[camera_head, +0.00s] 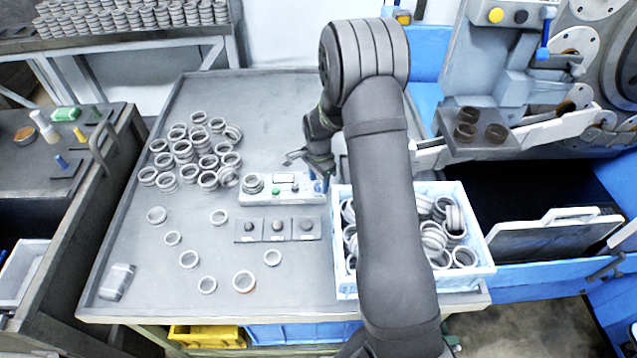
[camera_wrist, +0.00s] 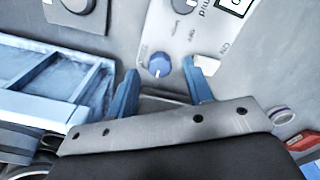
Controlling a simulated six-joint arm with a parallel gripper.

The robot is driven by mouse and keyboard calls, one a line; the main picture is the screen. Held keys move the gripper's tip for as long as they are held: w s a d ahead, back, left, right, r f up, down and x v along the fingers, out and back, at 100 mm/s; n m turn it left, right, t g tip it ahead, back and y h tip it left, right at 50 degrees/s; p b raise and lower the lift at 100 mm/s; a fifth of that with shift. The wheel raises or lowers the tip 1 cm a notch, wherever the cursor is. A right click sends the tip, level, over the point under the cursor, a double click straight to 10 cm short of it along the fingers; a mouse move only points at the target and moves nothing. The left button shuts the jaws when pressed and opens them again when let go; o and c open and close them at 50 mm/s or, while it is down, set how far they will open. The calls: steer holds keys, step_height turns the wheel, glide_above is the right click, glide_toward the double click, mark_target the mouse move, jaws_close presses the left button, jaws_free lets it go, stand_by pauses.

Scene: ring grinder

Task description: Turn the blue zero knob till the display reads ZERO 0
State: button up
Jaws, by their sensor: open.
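The blue zero knob (camera_wrist: 159,65) shows in the wrist view on a pale panel, with a light pointer mark on its face. My gripper (camera_wrist: 160,74) is open, with one blue finger on each side of the knob.
A plate with three dark round posts (camera_head: 278,238) lies in front of the box. Loose metal rings (camera_head: 195,155) cover the table's left side. A white-blue crate of rings (camera_head: 475,256) stands at the right, partly behind my arm.

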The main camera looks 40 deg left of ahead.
mark_target(318, 186)
step_height(318, 186, up, 16)
stand_by(0.3)
steer(key=shift+f, duration=0.1)
step_height(318, 186, down, 18)
steer(key=shift+r, duration=0.25)
stand_by(0.5)
